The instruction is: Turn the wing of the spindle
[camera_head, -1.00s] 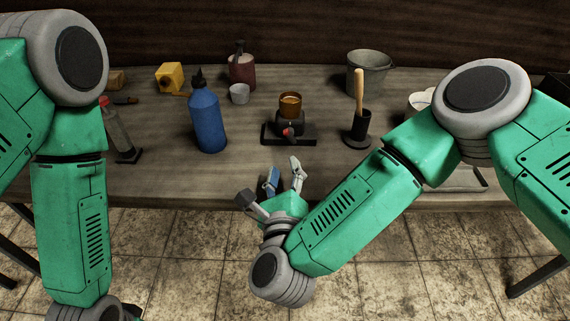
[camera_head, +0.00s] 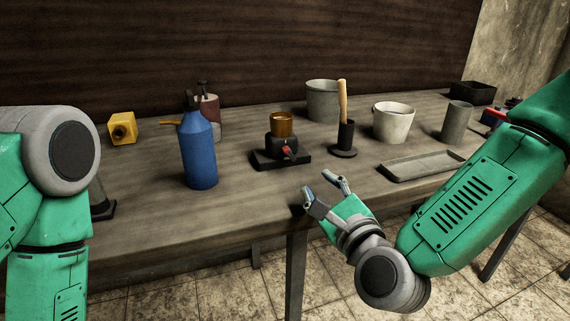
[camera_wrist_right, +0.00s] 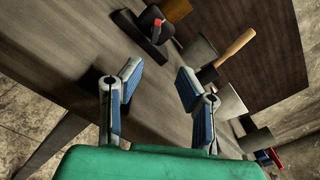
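The spindle (camera_head: 281,149) is a dark block on a flat black base with an amber-brown cup (camera_head: 282,124) on top. Its small red wing (camera_head: 290,152) sticks out at the front. In the right wrist view the spindle's base (camera_wrist_right: 138,38) and red wing (camera_wrist_right: 157,22) are at the top, beyond the fingers. My right gripper (camera_head: 319,185) is open and empty, at the table's front edge, in front and to the right of the spindle and apart from it. Its two blue-padded fingers stand spread in the wrist view (camera_wrist_right: 158,76). My left gripper is out of view.
A blue bottle (camera_head: 199,150) stands left of the spindle. A black holder with a wooden-handled tool (camera_head: 343,100) stands to its right, with a grey bucket (camera_head: 323,101) behind. A white pot (camera_head: 393,122) and a shallow tray (camera_head: 420,166) are further right. The table's front strip is clear.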

